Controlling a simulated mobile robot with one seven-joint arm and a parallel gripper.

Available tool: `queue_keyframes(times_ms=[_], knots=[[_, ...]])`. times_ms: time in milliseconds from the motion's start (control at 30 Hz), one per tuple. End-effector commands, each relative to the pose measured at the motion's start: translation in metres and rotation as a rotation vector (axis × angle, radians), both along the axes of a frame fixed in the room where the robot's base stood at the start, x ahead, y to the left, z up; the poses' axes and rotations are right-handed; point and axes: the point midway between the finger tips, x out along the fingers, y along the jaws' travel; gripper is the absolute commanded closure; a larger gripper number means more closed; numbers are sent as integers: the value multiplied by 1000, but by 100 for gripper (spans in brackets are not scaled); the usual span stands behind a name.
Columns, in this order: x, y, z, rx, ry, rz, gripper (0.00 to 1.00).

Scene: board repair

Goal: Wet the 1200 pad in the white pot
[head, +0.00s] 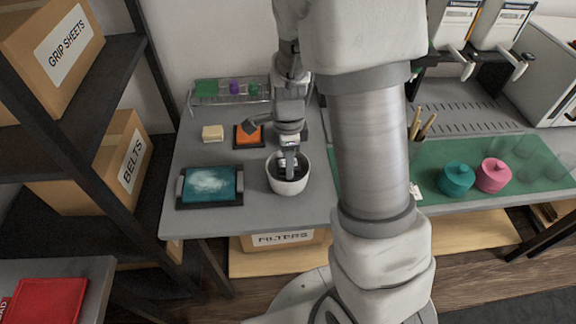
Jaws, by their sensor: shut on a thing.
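The white pot (288,183) stands on the grey bench near its front edge. My gripper (288,164) points down into the pot's mouth, with its fingertips at or below the rim. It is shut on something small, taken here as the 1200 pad. The pot and fingers mostly hide the held thing, and no number on it can be read. I cannot tell whether it touches water, and the inside of the pot shows only as a dark area around the fingers.
Left of the pot, a teal board with a white smear (208,184) lies in a dark holder. Behind are a cream block (212,132), an orange block (249,135) and a wire rack (230,97) with green and purple items.

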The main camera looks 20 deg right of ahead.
Motion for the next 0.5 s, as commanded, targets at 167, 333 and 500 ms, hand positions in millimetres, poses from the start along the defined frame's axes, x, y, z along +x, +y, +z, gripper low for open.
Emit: queue_keyframes(times_ms=[167,333,500], knots=[[0,0,20,0,-1,0,93],[0,0,33,0,-1,0,93],[0,0,47,0,-1,0,93]])
